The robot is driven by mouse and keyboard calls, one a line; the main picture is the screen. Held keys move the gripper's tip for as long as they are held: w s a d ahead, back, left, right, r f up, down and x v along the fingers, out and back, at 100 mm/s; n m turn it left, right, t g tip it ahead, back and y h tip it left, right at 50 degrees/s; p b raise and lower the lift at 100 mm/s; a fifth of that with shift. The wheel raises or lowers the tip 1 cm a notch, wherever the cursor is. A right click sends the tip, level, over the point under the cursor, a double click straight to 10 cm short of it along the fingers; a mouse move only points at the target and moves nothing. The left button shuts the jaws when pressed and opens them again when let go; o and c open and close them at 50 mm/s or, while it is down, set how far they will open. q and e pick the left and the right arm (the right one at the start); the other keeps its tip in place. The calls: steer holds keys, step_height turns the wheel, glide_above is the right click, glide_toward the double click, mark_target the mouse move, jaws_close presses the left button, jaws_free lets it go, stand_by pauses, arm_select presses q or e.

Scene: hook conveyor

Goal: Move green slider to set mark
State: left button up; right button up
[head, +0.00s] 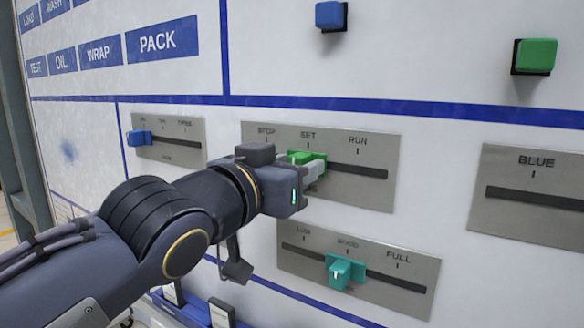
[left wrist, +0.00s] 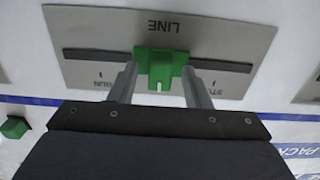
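The green slider (head: 300,157) sits on a grey plate (head: 376,150) marked STOP, SET and RUN. It is about under the SET label, but exact alignment with the mark is hard to tell. My left gripper (head: 313,173) is at the slider and partly covers it in the head view. In the left wrist view, the green slider (left wrist: 160,66) stands near the middle of its slot. The fingers of my left gripper (left wrist: 158,88) are on either side of it, with a small gap to its narrow tab. My right gripper is not in view.
A teal slider (head: 344,272) is on the plate below, a blue slider (head: 139,138) on a plate to the left. A plate labelled BLUE (head: 537,220) is at the right. Blue (head: 330,15) and green (head: 535,56) blocks stick out of the panel above.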

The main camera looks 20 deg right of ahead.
arm_select(q)
steer(key=b+v, duration=0.1)
steer(key=v, duration=0.6)
steer(key=shift+s+a, duration=0.25)
steer(key=shift+a, duration=0.1)
steer(key=w+a+f+n+y+p, duration=0.1)
steer(key=a+f+n+y+p, duration=0.2)
steer(key=a+f, duration=0.7)
steer(key=w+a+f+n+y+p, duration=0.1)
steer(key=a+f+n+y, duration=0.5)
steer(key=a, duration=0.7)
steer(key=s+a+f+n+g+p, duration=0.1)
steer(key=s+a+f+g, duration=0.1)
steer(key=s+f, duration=0.5)
steer(key=s+a+f+n+g+y+p, duration=0.1)
steer(key=s+a+f, duration=0.4)
steer(key=f, duration=0.5)
steer(key=s+n+g+p, duration=0.1)
steer(key=s+g, duration=0.1)
steer(key=shift+s+a, duration=0.3)
steer(key=shift+a, duration=0.05)
